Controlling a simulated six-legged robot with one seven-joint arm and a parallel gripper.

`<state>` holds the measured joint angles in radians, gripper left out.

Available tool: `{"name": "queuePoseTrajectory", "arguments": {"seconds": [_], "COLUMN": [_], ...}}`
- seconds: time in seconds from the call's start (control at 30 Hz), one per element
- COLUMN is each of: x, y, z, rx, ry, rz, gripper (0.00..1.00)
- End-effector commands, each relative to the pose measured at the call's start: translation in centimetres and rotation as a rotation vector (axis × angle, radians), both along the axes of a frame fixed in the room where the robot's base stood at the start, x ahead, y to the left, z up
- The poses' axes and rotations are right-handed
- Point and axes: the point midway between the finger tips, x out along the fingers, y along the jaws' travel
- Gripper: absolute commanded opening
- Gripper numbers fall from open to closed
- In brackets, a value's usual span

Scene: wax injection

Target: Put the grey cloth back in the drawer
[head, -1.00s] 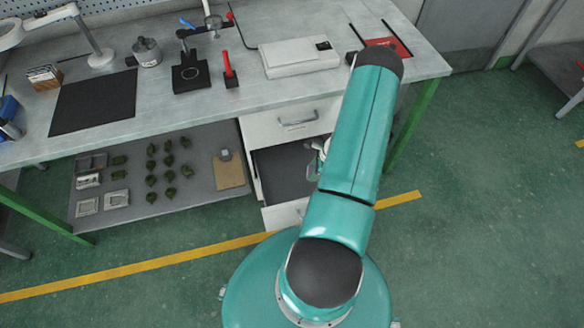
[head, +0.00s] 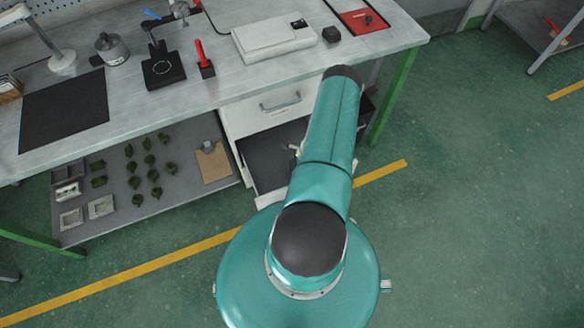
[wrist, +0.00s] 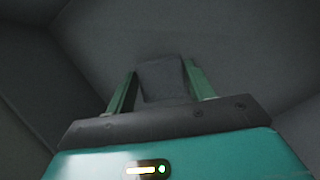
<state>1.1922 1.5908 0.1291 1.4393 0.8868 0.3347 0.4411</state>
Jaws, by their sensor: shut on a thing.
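The grey cloth (wrist: 163,85) shows in the wrist view as a small dark grey piece between the two green fingers of my gripper (wrist: 160,76). The gripper is shut on it. Dark grey surfaces of the drawer surround it, and I cannot tell whether the cloth touches the drawer floor. In the head view the open lower drawer (head: 268,160) has a dark inside and a white front, partly covered by my arm. My gripper and the cloth are mostly hidden there behind the arm.
A closed white drawer (head: 278,104) with a handle is above the open one. The workbench top (head: 215,88) overhangs both. Left of the drawers, a low shelf (head: 185,180) holds green pieces, metal frames and a clipboard (head: 213,163). A green bench leg (head: 394,95) stands to the right.

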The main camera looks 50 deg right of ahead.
Motion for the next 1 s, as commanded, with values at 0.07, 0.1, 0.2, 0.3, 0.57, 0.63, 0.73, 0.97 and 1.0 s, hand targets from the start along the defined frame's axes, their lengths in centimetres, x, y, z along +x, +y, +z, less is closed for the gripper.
{"name": "queuePoseTrajectory", "arguments": {"seconds": [0.07,0.1,0.2,0.3,0.57,0.63,0.73,0.97,1.0], "x": [0.1,0.1,0.2,0.3,0.5,0.5,0.5,0.5,0.5], "y": [0.2,0.2,0.2,0.1,0.1,0.1,0.1,0.1,0.1], "z": [-1.4,-2.0,-3.0,-3.2,-3.3,-3.4,-3.3,-3.3,-3.2], "rx": [0.001,0.001,0.002,0.001,0.001,0.0,0.0,0.0,0.001], "ry": [0.001,0.001,0.0,0.0,0.0,0.0,0.0,0.0,0.0], "rz": [0.001,0.002,0.002,0.001,0.001,0.001,0.001,0.001,0.001], "gripper": [0.25,0.25,0.25,0.25,0.25,0.61,0.75,0.75,0.75]}}
